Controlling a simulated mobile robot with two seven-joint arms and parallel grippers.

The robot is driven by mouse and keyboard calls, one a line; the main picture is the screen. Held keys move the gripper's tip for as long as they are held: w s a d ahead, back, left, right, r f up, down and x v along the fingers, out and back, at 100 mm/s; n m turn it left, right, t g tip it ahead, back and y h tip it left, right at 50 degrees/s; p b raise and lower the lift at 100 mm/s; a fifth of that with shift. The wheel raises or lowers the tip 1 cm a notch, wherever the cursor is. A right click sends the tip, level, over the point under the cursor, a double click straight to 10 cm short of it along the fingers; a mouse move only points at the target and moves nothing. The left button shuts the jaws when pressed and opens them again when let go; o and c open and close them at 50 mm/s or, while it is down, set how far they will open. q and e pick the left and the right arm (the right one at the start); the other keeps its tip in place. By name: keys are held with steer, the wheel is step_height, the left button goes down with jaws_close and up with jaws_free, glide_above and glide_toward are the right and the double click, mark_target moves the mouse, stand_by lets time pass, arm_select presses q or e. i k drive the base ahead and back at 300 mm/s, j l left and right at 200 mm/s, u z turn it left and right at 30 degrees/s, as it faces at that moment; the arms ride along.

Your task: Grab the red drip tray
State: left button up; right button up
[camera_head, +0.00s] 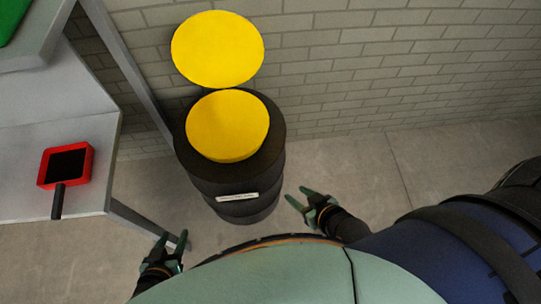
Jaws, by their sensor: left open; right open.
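The red drip tray (88,165) is a small square pan with a dark inside. It lies on the grey table at the left, near the table's right edge, with its dark handle (58,201) pointing toward the front. My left gripper (172,243) is open and empty, low in the picture, to the right of and below the tray, beside the table leg. My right gripper (299,196) is open and empty, right of the dark barrel and well away from the tray. Neither gripper touches the tray.
A dark barrel (236,187) with a yellow top (228,125) stands between the table and my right gripper. A yellow disc (217,49) shows behind it. The grey table (60,130) has a leg at its front right corner. A green object (12,18) sits upper left. A brick wall closes the back.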

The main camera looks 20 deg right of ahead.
mark_target(61, 167)
steer(key=z, duration=0.3)
steer(key=j+u, duration=0.1)
steer(key=u, duration=0.8)
steer(key=j+u, duration=0.15)
steer(key=u, duration=0.35)
steer(key=i+j+z, duration=0.15)
steer(key=j+z, duration=0.25)
steer(key=j, duration=0.8)
steer(key=j+z, duration=0.45)
steer(key=j, duration=0.7)
